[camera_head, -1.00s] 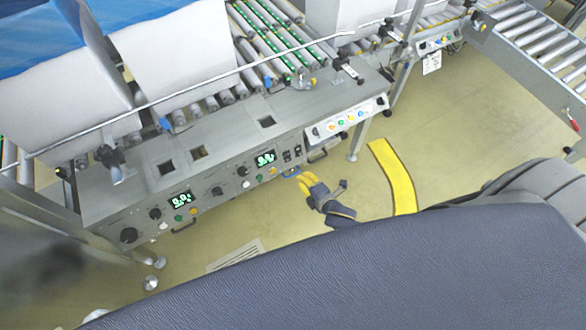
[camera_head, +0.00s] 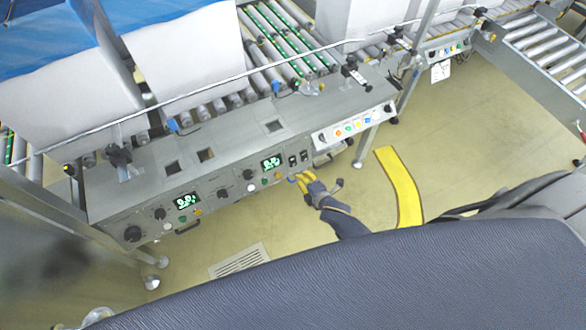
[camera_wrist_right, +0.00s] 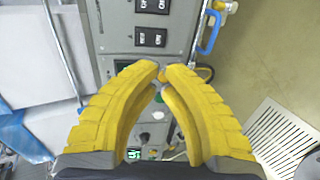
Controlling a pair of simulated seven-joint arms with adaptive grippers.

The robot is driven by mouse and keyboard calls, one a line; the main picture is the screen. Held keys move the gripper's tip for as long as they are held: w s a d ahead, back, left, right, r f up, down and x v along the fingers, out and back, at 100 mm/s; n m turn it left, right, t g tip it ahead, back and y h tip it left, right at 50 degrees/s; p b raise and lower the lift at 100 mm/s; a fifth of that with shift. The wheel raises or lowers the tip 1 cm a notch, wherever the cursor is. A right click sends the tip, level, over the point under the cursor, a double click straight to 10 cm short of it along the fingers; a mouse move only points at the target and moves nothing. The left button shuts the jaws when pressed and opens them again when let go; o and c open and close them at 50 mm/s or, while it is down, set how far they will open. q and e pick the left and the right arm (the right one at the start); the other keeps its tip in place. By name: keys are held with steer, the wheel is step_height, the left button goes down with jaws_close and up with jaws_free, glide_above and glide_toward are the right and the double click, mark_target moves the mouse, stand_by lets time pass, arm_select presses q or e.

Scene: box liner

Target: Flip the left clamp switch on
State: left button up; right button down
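Two black rocker switches sit side by side on the grey panel's front. The left switch (camera_head: 293,159) is beside the green display, and it shows in the wrist view as the lower black switch (camera_wrist_right: 150,37). The right switch (camera_head: 304,156) is the upper one in the wrist view (camera_wrist_right: 153,5). Their labels are too small to read surely. My right gripper (camera_head: 299,178) has yellow fingers and is just below and in front of the switches. In the wrist view its fingertips (camera_wrist_right: 160,71) meet with nothing between them, apart from the left switch. My left gripper is not in view.
The grey control panel (camera_head: 222,165) carries displays, knobs and buttons. A blue handle (camera_wrist_right: 211,33) juts out near the switches in the wrist view. A white button box (camera_head: 352,124) is to the right. The floor in front has a yellow strip (camera_head: 398,185) and a vent (camera_head: 239,260).

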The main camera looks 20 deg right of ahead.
mark_target(292, 166)
steer(key=shift+x, duration=4.4)
steer(key=shift+d, duration=0.1)
